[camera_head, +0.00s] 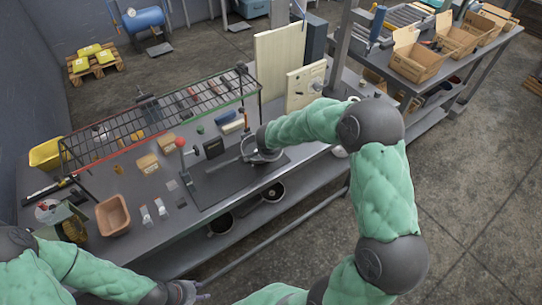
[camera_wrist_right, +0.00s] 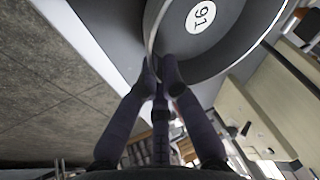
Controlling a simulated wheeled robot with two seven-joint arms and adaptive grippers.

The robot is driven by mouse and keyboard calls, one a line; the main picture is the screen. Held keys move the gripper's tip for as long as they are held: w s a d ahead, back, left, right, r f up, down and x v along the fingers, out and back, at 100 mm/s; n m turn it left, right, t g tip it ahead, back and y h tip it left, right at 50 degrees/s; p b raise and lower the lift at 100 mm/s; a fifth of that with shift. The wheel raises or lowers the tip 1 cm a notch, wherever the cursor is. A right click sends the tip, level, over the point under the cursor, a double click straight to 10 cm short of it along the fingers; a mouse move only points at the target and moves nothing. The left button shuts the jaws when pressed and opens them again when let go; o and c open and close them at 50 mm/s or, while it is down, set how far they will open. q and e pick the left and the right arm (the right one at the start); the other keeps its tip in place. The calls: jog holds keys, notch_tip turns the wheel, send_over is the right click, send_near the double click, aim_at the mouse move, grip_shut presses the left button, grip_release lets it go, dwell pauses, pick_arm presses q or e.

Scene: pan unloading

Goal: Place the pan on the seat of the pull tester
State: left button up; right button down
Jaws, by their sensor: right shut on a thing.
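The pan (camera_wrist_right: 232,50) is dark grey and round, with a white numbered label on its floor, at the top of the right wrist view. My right gripper (camera_wrist_right: 163,72) is shut on its near rim. In the head view the pan (camera_head: 266,157) is mostly hidden under my right gripper (camera_head: 262,148), above the right part of a dark base plate (camera_head: 215,186). A red-knobbed lever and a black box on this plate look like the pull tester. I cannot make out the seat or whether the pan touches it. My left gripper (camera_head: 192,293) is low at the left, empty; its opening is unclear.
A black wire rack (camera_head: 150,115) stands along the back of the bench over small boxes. An orange-brown bin (camera_head: 113,215) sits at the left. Two dark pans (camera_head: 273,192) (camera_head: 220,224) lie on the lower shelf. Upright beige panels (camera_head: 280,60) stand behind my right gripper.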

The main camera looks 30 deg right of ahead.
jog(key=shift+f, duration=0.15)
jog(key=shift+f, duration=0.1)
jog(key=shift+f, duration=0.1)
jog(key=c, duration=1.4)
grip_release()
jog(key=shift+r, duration=0.25)
jog(key=p+v, duration=0.1)
jog(key=v, duration=1)
jog(key=shift+s+a+r, duration=0.15)
jog(key=shift+s+r, duration=0.05)
jog(key=shift+r, duration=0.1)
